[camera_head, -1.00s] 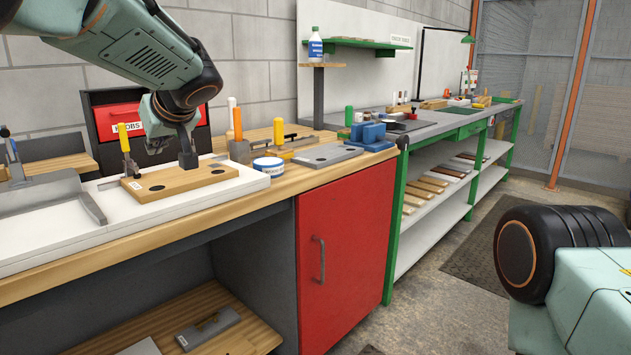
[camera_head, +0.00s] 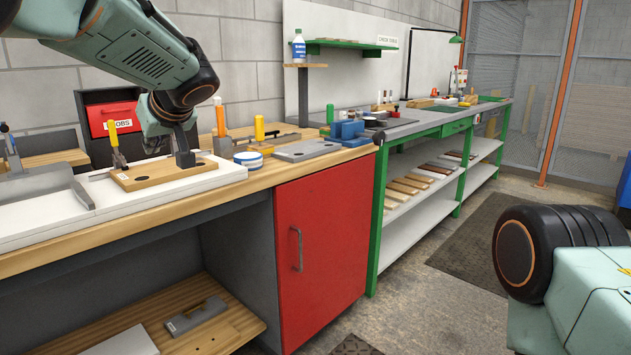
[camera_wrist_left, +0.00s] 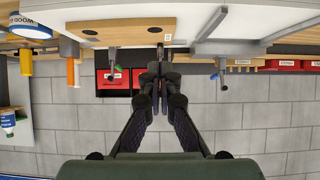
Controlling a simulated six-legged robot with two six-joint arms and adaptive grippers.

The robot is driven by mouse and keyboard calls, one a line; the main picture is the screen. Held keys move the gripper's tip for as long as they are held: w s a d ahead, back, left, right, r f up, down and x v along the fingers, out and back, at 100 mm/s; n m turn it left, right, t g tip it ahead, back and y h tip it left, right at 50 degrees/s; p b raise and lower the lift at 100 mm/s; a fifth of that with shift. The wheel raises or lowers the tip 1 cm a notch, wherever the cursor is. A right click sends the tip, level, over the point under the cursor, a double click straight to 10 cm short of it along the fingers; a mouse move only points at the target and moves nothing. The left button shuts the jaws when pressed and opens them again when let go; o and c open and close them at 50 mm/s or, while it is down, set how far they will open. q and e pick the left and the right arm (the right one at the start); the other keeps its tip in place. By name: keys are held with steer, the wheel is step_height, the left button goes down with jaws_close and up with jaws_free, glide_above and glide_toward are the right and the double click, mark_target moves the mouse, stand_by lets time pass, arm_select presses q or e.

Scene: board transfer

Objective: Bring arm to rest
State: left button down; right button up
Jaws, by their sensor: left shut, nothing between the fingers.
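My left arm reaches in from the left in the head view. Its gripper (camera_head: 185,158) is shut and empty, in front of or just above the far part of a wooden board (camera_head: 150,180). The head view does not settle the gap. In the left wrist view the shut fingertips (camera_wrist_left: 160,68) show apart from the board (camera_wrist_left: 118,32). The board has dark round holes and a white label, and lies flat on a white panel (camera_head: 215,176) on the workbench. My right arm shows at the lower right; its gripper is out of view.
Near the gripper stand a yellow-handled clamp (camera_head: 114,140), a blue-and-white tin (camera_head: 248,160) and an orange-handled tool (camera_head: 221,118). A grey plate (camera_head: 306,150) and blue blocks (camera_head: 347,130) lie further right. A red cabinet door (camera_head: 318,240) fronts the bench. Floor (camera_head: 420,300) is open at right.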

arm_select(q)
steer(key=d+f+m+t+h, duration=0.1)
steer(key=d+f+m+h, duration=0.5)
steer(key=d+f+m, duration=0.45)
steer(key=s+f+h, duration=0.1)
steer(key=s+f, duration=0.3)
steer(key=f, duration=0.3)
steer(key=s+f+g+h+p, duration=0.1)
steer(key=s+f, duration=0.2)
steer(key=f, duration=0.4)
steer(key=s+f+h, duration=0.1)
steer(key=s+f, duration=0.3)
steer(key=f, duration=0.3)
steer(key=s+a+f+g+p, duration=0.1)
steer(key=s+f, duration=0.4)
steer(key=s, duration=0.7)
steer(key=s+a+f+n+g+p, duration=0.1)
steer(key=s+f+g, duration=0.3)
steer(key=s, duration=0.9)
steer(key=s+f+g+y, duration=0.1)
steer(key=s+f+g, duration=0.1)
steer(key=s+f, duration=0.5)
steer(key=s, duration=0.5)
steer(key=shift+s+a+g+p, duration=0.3)
steer(key=shift+s+a+p, duration=0.05)
steer(key=shift+a+p, duration=0.05)
